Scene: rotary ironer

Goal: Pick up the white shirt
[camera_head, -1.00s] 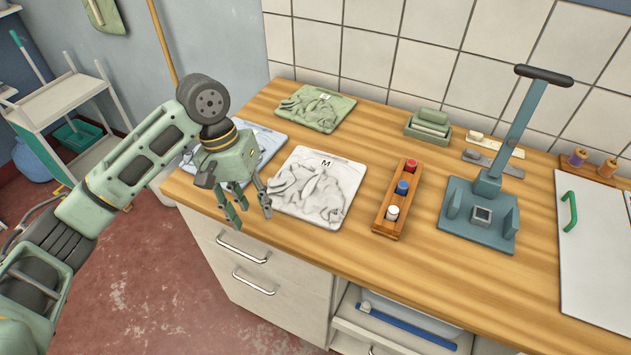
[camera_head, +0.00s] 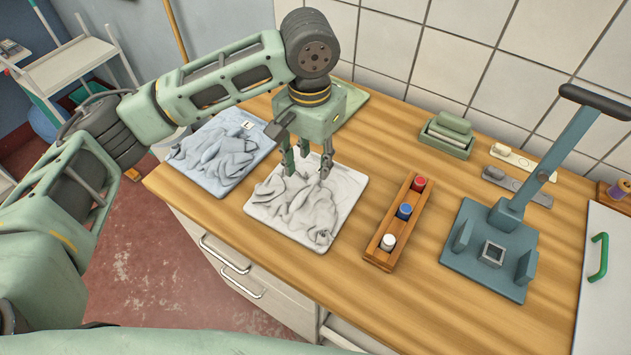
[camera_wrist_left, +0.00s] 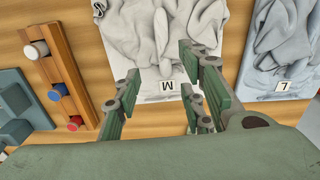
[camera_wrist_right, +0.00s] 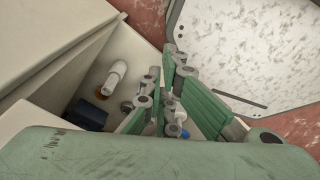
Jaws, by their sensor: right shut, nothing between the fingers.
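The crumpled white shirt (camera_head: 298,212) lies on a pale square board (camera_head: 347,208) on the wooden counter. It also shows in the left wrist view (camera_wrist_left: 150,30), with an M label (camera_wrist_left: 167,86) at its near edge. My left gripper (camera_head: 308,170) is open and empty, with its fingers pointing down over the back part of the shirt. I cannot tell whether the fingertips touch the cloth. In the left wrist view the fingers (camera_wrist_left: 162,72) are spread on both sides of the label. My right gripper (camera_wrist_right: 165,90) is shut and empty, away from the shirt.
A blue shirt (camera_head: 212,155) marked L lies close to the left. A wooden rack (camera_head: 385,250) with red, blue and white spools stands to the right, then a blue-grey press (camera_head: 495,255). A green board (camera_head: 352,100) is partly hidden behind my left gripper.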

